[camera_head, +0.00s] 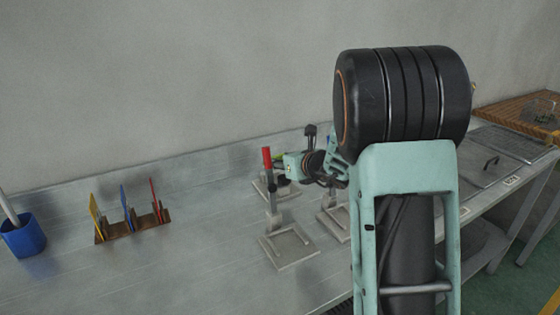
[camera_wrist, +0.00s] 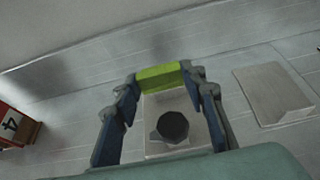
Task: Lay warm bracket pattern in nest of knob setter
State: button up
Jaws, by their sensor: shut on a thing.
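In the wrist view a yellow-green block (camera_wrist: 160,77), which looks like the bracket pattern, is held between the tips of my gripper (camera_wrist: 161,80). My gripper is shut on it. Below it is a pale grey fixture (camera_wrist: 154,148) with a round dark knob (camera_wrist: 173,126), which may be the knob setter. The block overlaps the fixture's far edge in this view. I cannot tell whether they touch. The nest is not clearly visible. In the head view, my arm hides most of the gripper area, and the pattern cannot be made out.
A grey fixture with a red-handled lever (camera_head: 267,157) stands left of my arm on the grey bench (camera_head: 180,270). A rack (camera_head: 133,228) with coloured cards and a blue cup (camera_head: 23,236) stand farther left. The wrist view shows another plate (camera_wrist: 272,98) and a red box marked 4 (camera_wrist: 17,128).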

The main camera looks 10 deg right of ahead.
aim_at(282, 175)
jog(key=shift+f+b, duration=1.85)
jog(key=shift+f, duration=0.2)
jog(key=shift+b, duration=0.7)
jog(key=shift+f+b, duration=1.3)
jog(key=shift+b, duration=0.1)
dwell(0.4)
jog(key=shift+r, duration=0.15)
jog(key=shift+r+p, duration=0.55)
jog(key=shift+r, duration=0.1)
jog(key=shift+b, duration=0.6)
dwell(1.3)
jog(key=shift+f+b, duration=0.6)
jog(key=shift+b, duration=0.1)
